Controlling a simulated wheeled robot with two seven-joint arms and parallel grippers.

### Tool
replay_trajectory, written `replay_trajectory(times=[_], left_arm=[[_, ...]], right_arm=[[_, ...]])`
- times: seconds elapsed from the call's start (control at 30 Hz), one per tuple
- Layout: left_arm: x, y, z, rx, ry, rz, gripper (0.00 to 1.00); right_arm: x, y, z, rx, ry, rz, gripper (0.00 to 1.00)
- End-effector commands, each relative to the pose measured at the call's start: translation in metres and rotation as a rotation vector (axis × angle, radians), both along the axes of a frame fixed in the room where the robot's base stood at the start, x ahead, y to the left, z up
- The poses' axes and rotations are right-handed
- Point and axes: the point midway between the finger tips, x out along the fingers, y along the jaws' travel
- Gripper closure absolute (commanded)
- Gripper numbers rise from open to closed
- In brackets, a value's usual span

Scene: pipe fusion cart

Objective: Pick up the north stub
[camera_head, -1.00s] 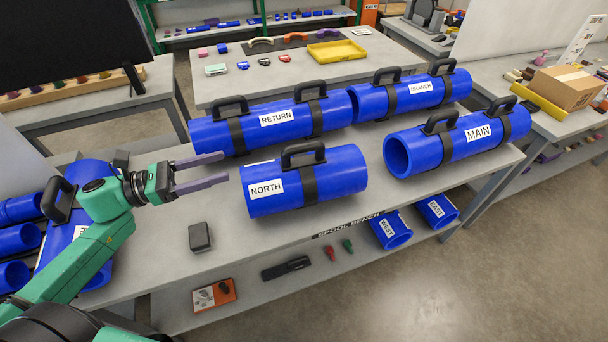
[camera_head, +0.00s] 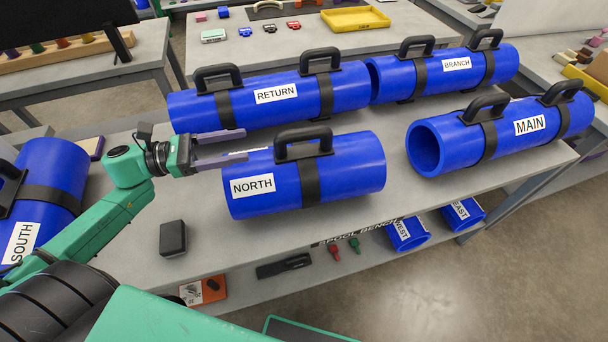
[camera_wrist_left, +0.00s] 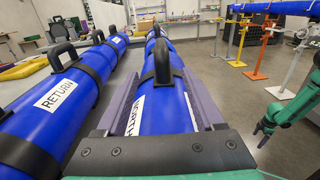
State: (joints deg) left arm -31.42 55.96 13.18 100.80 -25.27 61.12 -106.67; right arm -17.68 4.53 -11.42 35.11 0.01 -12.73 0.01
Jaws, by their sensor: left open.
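The north stub (camera_head: 345,165) is a blue pipe with a black strap, a black handle (camera_head: 302,140) on top and a NORTH label. It lies on the grey spool bench (camera_head: 215,225). My left gripper (camera_head: 246,144) is open and empty at the stub's left end, near its upper back edge. In the left wrist view the stub (camera_wrist_left: 166,110) runs away between the two open fingers, its handle (camera_wrist_left: 163,62) standing beyond the tips. Whether the fingers touch the stub, I cannot tell. A green arm at the right of that view appears to be my right, its gripper (camera_wrist_left: 262,138) small and unclear.
The RETURN pipe (camera_head: 200,110) and BRANCH pipe (camera_head: 435,78) lie close behind the stub. The MAIN pipe (camera_head: 455,150) lies to its right, the SOUTH pipe (camera_head: 60,165) to the left. A small dark box (camera_head: 173,238) sits at the bench's front left.

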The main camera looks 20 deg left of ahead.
Motion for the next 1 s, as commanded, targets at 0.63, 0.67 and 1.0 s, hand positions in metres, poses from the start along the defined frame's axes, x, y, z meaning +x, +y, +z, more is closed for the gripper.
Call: replay_trajectory(times=[0.63, 0.67, 1.0], left_arm=[[0.057, -0.107, 0.009, -0.004, -0.002, 0.001, 0.30], [0.059, -0.110, 0.008, -0.001, -0.002, 0.001, 0.30], [0.060, -0.114, 0.003, 0.001, 0.000, 0.000, 0.65]], right_arm=[[0.011, 0.000, 0.052, 0.001, -0.019, 0.002, 0.02], [0.011, 0.000, 0.053, 0.001, -0.019, 0.002, 0.02], [0.010, 0.000, 0.051, 0.001, -0.017, 0.002, 0.02]])
